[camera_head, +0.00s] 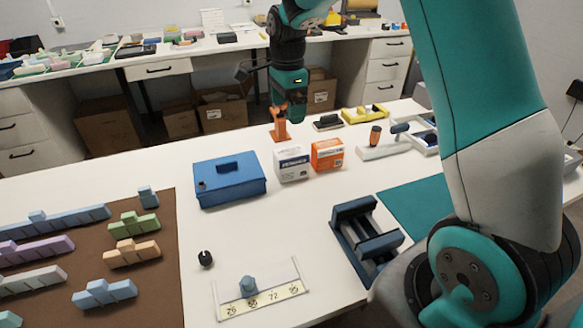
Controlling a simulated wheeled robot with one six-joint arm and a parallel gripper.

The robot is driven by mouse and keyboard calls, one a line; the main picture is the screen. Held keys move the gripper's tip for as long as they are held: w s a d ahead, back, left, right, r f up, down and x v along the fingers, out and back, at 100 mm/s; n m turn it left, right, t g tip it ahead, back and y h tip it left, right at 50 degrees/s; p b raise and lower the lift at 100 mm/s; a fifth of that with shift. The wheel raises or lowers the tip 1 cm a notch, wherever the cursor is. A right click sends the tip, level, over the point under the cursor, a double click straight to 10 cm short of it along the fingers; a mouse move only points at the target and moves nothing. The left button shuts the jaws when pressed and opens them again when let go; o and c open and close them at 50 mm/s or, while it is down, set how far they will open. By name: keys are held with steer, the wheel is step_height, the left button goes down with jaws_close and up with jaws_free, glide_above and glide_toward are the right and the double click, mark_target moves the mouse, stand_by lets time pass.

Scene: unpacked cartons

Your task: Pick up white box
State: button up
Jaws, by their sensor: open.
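The white box (291,166), with blue lettering on its front, stands upright on the white table. It is between a blue case on its left and an orange-and-white box (328,155) close on its right. My gripper (280,130), with orange fingers, points down and appears above and behind the white box in the head view. It is open and nothing shows between its fingers. It looks apart from the box, but the exact height gap is hard to tell.
The blue case (230,179) stands left of the box. A dark blue rack (367,237) and a teal mat (414,207) lie nearer right. A brown mat (160,270) with colored blocks is at left. The table front of the white box is clear.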

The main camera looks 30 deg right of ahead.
mark_target(291, 153)
steer(key=shift+m, duration=0.4)
steer(key=f, duration=0.8)
steer(key=f+p, duration=0.1)
steer(key=f, duration=0.3)
steer(key=shift+w+d+f, duration=0.25)
steer(key=shift+d+f, duration=0.05)
steer(key=shift+d, duration=0.05)
steer(key=f, duration=0.4)
steer(key=shift+s+f+p, duration=0.1)
steer(key=shift+s+p, duration=0.25)
steer(key=shift+p, duration=0.05)
steer(key=shift+f, duration=0.55)
steer(key=c, duration=1.1)
steer(key=shift+o, duration=0.2)
steer(key=shift+w+r, duration=0.1)
steer(key=shift+r, duration=0.05)
step_height(291, 153, up, 20)
steer(key=b, duration=0.1)
